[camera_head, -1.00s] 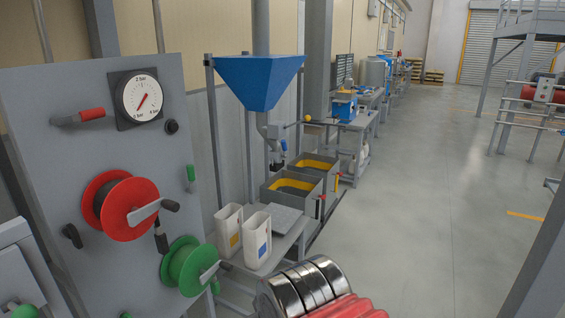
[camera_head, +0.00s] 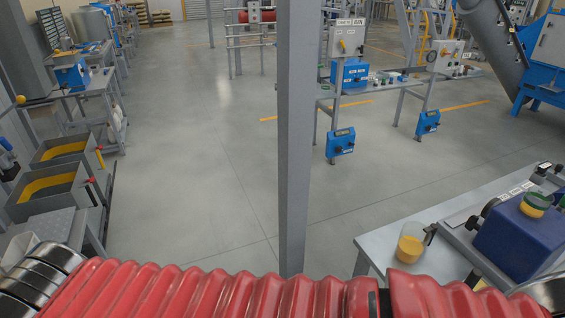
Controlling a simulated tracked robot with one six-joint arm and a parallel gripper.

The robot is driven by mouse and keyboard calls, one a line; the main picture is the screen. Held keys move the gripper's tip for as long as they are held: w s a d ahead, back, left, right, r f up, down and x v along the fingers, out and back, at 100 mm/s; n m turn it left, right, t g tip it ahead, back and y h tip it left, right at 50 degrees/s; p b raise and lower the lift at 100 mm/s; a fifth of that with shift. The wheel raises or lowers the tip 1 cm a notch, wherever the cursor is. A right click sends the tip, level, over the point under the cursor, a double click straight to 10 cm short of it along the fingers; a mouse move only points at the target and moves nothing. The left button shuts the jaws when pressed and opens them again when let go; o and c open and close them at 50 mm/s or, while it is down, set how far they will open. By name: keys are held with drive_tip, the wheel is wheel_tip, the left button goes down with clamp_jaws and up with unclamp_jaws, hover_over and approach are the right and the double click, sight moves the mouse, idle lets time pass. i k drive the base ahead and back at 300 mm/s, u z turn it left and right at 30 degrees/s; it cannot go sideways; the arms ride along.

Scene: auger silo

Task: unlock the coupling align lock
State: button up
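I cannot pick out the coupling align lock by sight in the camera_head view. Small control boxes with dark knobs stand across the floor: a grey box (camera_head: 346,38), another grey panel (camera_head: 445,57), and two low blue boxes (camera_head: 340,143) and (camera_head: 428,122). Their labels are too small to read. A thick grey inclined tube (camera_head: 497,48) meets a blue machine (camera_head: 546,68) at the upper right. My gripper is not in view.
A red ribbed bellows (camera_head: 210,292) with metal rings (camera_head: 40,272) spans the bottom. A grey post (camera_head: 297,130) stands mid-view. A bench (camera_head: 388,243) with a yellow-filled jar (camera_head: 411,243) and dark blue device (camera_head: 520,240) is at right. Bins (camera_head: 95,190) stand left. Floor between is clear.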

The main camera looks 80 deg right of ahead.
sight(472, 224)
drive_tip(key=z, duration=1.1)
drive_tip(key=i, duration=0.9)
drive_tip(key=z, duration=2.6)
